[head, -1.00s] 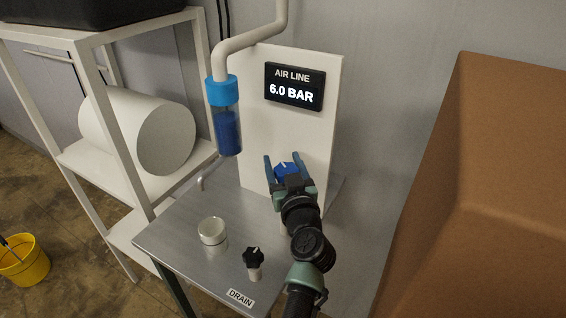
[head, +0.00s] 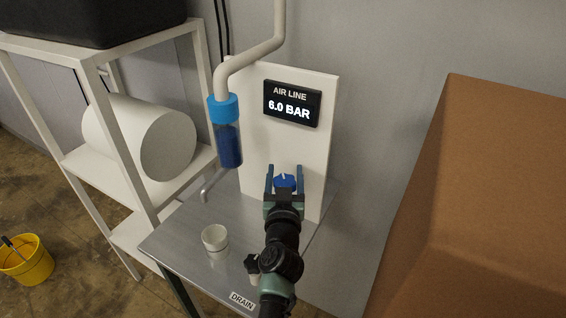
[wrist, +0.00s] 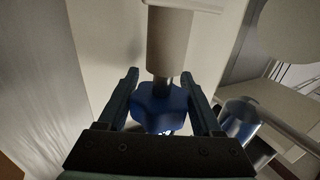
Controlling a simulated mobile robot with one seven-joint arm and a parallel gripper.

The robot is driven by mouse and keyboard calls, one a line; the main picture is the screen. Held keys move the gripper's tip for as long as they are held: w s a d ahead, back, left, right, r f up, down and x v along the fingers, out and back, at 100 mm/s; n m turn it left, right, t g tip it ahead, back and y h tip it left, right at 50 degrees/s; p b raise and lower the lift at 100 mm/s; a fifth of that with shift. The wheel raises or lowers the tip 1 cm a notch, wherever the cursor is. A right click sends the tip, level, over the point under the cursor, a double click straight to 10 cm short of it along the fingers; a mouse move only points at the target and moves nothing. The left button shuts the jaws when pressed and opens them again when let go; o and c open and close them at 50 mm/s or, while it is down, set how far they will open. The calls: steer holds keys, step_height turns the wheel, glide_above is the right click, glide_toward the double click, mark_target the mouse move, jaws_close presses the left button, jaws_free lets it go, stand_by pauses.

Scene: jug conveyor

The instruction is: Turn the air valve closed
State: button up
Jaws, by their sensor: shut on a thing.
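The air valve is a blue lobed knob (head: 286,182) with a white pointer mark, low on the front of a white upright panel (head: 300,150). My gripper (head: 284,171) has one finger on each side of the knob and is shut on it. In the wrist view the knob (wrist: 160,108) sits between my two fingers (wrist: 162,84), at the end of a pale stem. The display (head: 292,104) on the panel reads AIR LINE, 6.0 BAR.
A blue-capped filter bowl (head: 228,140) hangs on a pipe left of the panel. A pale cup (head: 215,239) and a black DRAIN knob (head: 252,264), partly behind my arm, are on the metal table. A large brown box (head: 480,200) stands at right.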

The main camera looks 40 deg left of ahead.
steer(key=h+p, duration=0.1)
steer(key=p, duration=0.1)
steer(key=m+t+h+p, duration=0.1)
steer(key=p, duration=0.1)
steer(key=shift+r+m, duration=0.3)
steer(key=shift+r, duration=0.1)
steer(key=m+t+h+p, duration=0.1)
steer(key=p, duration=0.1)
steer(key=h+p, duration=0.1)
steer(key=p, duration=0.1)
steer(key=shift+w+d+f+m+t+h, duration=0.1)
steer(key=shift+w+d+m+t+h, duration=0.1)
steer(key=shift+d+m+t+h, duration=0.15)
steer(key=h, duration=0.1)
steer(key=m+h, duration=0.1)
steer(key=m+t+h+p, duration=0.1)
steer(key=shift+w+d+f+m+h, duration=0.1)
steer(key=shift+d+f+m+h, duration=0.15)
steer(key=shift+f, duration=0.1)
steer(key=shift+d+m+t+h+b, duration=0.2)
steer(key=shift+m+h, duration=0.2)
steer(key=shift+h, duration=0.2)
steer(key=shift+d+m+t+h+b, duration=0.1)
steer(key=shift+m+h+b, duration=0.1)
steer(key=shift+m+h, duration=0.3)
steer(key=shift+d+h, duration=0.1)
steer(key=shift+h, duration=0.3)
steer(key=o, duration=1.1)
steer(key=shift+w, duration=0.1)
